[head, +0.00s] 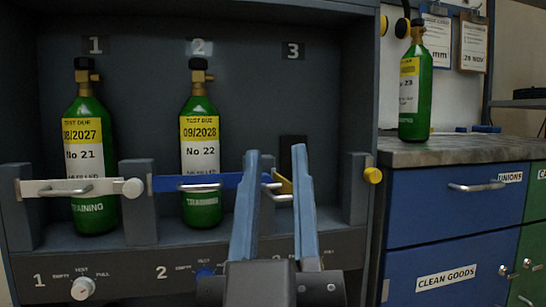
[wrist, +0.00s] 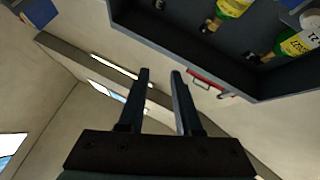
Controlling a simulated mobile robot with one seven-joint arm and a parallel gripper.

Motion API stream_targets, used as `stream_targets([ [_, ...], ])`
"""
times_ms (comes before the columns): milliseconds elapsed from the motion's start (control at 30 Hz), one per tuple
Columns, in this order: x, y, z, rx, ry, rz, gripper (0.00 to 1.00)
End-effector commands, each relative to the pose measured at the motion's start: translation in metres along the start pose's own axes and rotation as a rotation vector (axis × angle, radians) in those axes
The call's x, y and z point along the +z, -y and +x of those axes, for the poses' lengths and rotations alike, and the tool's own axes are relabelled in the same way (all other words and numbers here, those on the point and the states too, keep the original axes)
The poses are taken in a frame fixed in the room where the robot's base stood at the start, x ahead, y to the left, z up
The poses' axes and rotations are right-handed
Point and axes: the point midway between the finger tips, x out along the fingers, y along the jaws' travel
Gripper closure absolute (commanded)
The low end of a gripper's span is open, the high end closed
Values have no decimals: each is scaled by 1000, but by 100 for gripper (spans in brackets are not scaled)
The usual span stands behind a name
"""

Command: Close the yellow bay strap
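The yellow strap (head: 283,184) shows only as a short piece with a metal handle, between and behind my gripper's fingers at the left of bay 3. No yellow band shows between the right finger and the yellow knob (head: 372,175) on the bay's right post. My gripper (head: 275,150) is open and empty in front of bay 3, its fingers pointing up in the head view and hiding part of the strap. In the wrist view the open fingers (wrist: 160,72) have nothing between them.
Bay 1 has a white strap (head: 70,188) across a green cylinder (head: 90,135). Bay 2 has a blue strap (head: 170,183) across another cylinder (head: 200,150). A third cylinder (head: 414,90) stands on the worktop (head: 455,150) above blue drawers. Bay 3 shows no cylinder.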

Motion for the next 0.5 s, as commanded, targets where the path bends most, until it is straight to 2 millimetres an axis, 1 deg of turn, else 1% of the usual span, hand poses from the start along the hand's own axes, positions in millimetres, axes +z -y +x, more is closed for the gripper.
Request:
stream_targets([
  [33, -8, 2, 16, -11, 39, -44, 77],
  [100, -2, 6, 22, -25, 83, -113, 90],
  [167, 2, 9, 26, -41, 122, -172, 100],
  [300, 10, 18, 31, -86, 203, -311, 100],
  [500, 17, 29, 30, -176, 308, -507, 100],
])
